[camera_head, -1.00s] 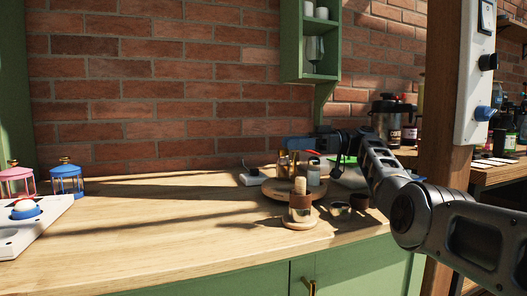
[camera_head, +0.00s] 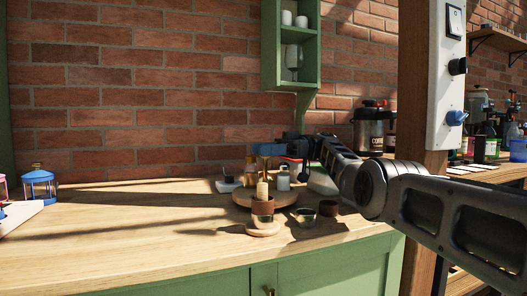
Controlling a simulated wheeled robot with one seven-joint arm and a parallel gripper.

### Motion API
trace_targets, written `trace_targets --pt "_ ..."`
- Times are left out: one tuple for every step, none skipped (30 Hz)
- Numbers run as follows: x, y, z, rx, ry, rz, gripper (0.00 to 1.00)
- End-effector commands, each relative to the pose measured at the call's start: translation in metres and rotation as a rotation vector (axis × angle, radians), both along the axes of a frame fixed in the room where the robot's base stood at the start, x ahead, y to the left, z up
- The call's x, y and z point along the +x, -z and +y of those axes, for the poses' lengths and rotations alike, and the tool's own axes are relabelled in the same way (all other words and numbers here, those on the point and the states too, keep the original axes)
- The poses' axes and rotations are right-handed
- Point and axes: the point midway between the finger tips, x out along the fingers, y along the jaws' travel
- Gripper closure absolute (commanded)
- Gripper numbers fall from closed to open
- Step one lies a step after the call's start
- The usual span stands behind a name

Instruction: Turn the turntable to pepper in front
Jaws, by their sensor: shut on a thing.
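The turntable (camera_head: 241,199) is a round wooden disc on the counter, seen low and from the side. An amber jar (camera_head: 251,167) stands at its left and a pale jar with a grey lid (camera_head: 283,179) at its right. Other items there are partly hidden; I cannot tell which holds pepper. My gripper (camera_head: 270,150), with a blue part, reaches in from the right over the turntable. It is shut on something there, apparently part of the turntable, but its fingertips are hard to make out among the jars.
A cup with a wooden pestle (camera_head: 262,206) stands on a small round board (camera_head: 262,230) just before the turntable. Two small bowls (camera_head: 305,217) (camera_head: 328,208) sit to its right. A blue lantern (camera_head: 38,186) is far left. The counter's left middle is clear.

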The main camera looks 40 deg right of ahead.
Motion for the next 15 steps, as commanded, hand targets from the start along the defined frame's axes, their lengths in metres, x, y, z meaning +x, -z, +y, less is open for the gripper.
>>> trace_targets --pt "0.0005 -0.0007 -0.001 0.003 0.005 -0.002 1.0" --pt "0.0004 -0.0007 -0.001 0.003 0.005 -0.002 1.0" --pt "0.0003 -0.0006 -0.001 0.003 0.004 -0.001 1.0" --pt "0.0002 -0.0007 -0.0011 0.003 0.004 -0.001 1.0" --pt "0.0002 -0.0006 -0.0011 0.003 0.004 -0.001 1.0" --pt "0.0003 -0.0006 -0.001 0.002 0.004 0.0 1.0" --pt "0.0003 -0.0007 -0.001 0.002 0.004 0.0 1.0" --pt "0.0002 -0.0006 -0.001 0.002 0.004 0.0 1.0" --pt "0.0002 -0.0006 -0.001 0.002 0.004 0.0 1.0" --pt "0.0002 -0.0006 -0.001 0.002 0.004 0.0 1.0" --pt "0.0002 -0.0006 -0.001 0.002 0.003 0.0 1.0" --pt "0.0002 -0.0006 -0.001 0.002 0.003 0.0 1.0" --pt "0.0002 -0.0006 -0.001 0.002 0.004 0.0 0.61" --pt "0.0002 -0.0005 -0.001 0.002 0.003 0.0 0.58" --pt "0.0001 -0.0005 -0.0009 0.002 0.003 0.0 0.54"
